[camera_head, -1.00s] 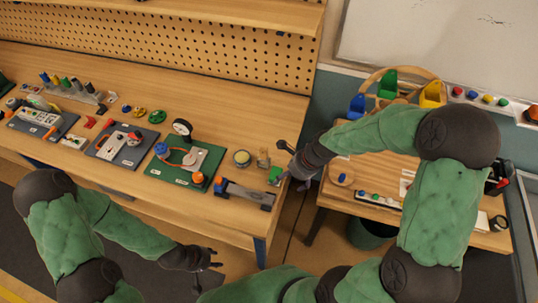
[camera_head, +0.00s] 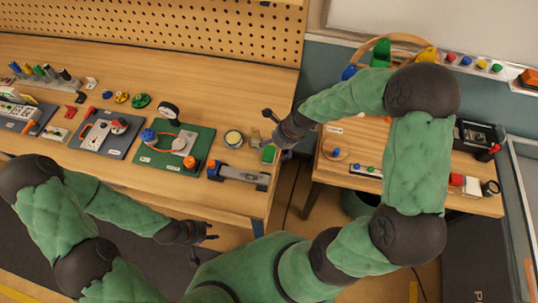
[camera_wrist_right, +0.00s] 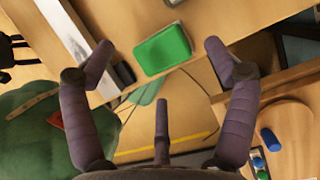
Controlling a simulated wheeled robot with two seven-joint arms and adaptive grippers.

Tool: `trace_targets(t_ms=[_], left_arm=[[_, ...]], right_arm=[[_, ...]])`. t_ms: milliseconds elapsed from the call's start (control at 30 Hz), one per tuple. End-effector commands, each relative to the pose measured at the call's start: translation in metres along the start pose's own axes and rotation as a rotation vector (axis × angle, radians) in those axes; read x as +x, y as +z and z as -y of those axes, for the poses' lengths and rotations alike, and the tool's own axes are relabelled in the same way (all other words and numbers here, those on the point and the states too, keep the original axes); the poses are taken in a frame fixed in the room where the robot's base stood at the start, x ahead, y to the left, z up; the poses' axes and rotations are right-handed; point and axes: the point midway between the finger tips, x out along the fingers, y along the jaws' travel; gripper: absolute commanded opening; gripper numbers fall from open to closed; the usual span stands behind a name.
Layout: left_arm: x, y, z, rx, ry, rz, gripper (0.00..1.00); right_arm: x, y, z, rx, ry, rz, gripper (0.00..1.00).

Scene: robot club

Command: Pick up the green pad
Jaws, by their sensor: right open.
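The green pad (camera_head: 268,155) lies near the right end of the long workbench, close to its edge. In the right wrist view the green pad (camera_wrist_right: 163,50) shows as a flat rounded rectangle between the spread fingertips, with gaps on both sides. My right gripper (camera_head: 269,128) is open and empty beside the pad at the bench's right end. Its fingers (camera_wrist_right: 160,48) frame the pad from either side; whether they are level with it I cannot tell. My left gripper (camera_head: 207,240) hangs in front of the bench, away from the pad, its fingers apart and empty.
A grey bar fixture (camera_head: 240,175) lies just left of the pad, and a round tin (camera_head: 233,138) stands behind it. A green board (camera_head: 160,157) with a gauge sits further left. A smaller table (camera_head: 330,172) stands right, across a gap.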

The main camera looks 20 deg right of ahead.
Motion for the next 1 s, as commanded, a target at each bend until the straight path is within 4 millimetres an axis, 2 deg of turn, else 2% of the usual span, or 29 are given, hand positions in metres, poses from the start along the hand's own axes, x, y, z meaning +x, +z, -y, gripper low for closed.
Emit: trace_targets(t_ms=[33,200,467,600,700,1000], left_arm=[[0.005,0.000,0.002,0.000,0.000,0.000,0.40],[0.011,-0.001,0.004,0.000,0.000,0.000,0.40],[0.011,-0.001,0.004,0.000,0.000,0.000,0.40],[0.011,-0.001,0.004,0.000,0.000,0.000,0.40],[0.011,-0.001,0.004,0.000,0.000,0.000,0.40],[0.011,-0.001,0.004,0.000,0.000,0.000,0.40]], right_arm=[[0.011,-0.002,-0.001,0.000,0.003,-0.001,0.86],[0.032,-0.002,-0.001,-0.001,0.002,-0.001,0.86],[0.034,-0.002,0.000,-0.001,-0.001,-0.001,0.86],[0.034,-0.002,0.000,-0.001,-0.001,-0.001,0.47],[0.034,-0.002,0.000,-0.001,0.000,-0.001,0.21],[0.034,-0.002,-0.001,-0.001,0.002,-0.002,0.21]])
